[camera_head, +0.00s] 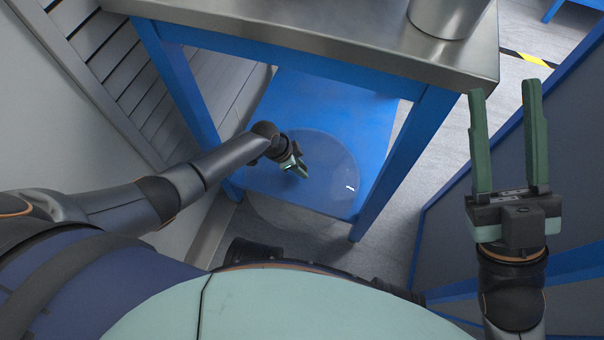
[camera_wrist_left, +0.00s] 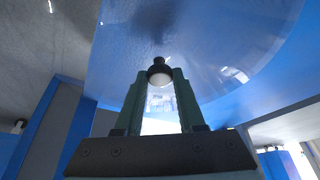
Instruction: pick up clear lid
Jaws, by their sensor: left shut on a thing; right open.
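The clear lid (camera_head: 325,170) is a large, round, see-through disc under the steel-topped table, over the blue lower shelf. My left gripper (camera_head: 300,168) reaches in from the left below the tabletop and is at the lid. In the left wrist view the lid (camera_wrist_left: 240,50) spans the upper part of the picture, and my left gripper (camera_wrist_left: 160,82) is shut on its dark round knob (camera_wrist_left: 159,72). The lid's near edge reaches past the shelf's front edge. My right gripper (camera_head: 506,92) is open and empty at the right, its fingers pointing up in the picture.
The steel tabletop (camera_head: 340,40) overhangs the lid, with blue legs (camera_head: 405,165) at the sides. A metal pot (camera_head: 447,15) stands on the tabletop. The lower blue shelf (camera_head: 290,95) looks otherwise bare. A grey panel with blue edges (camera_head: 450,230) stands at the right.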

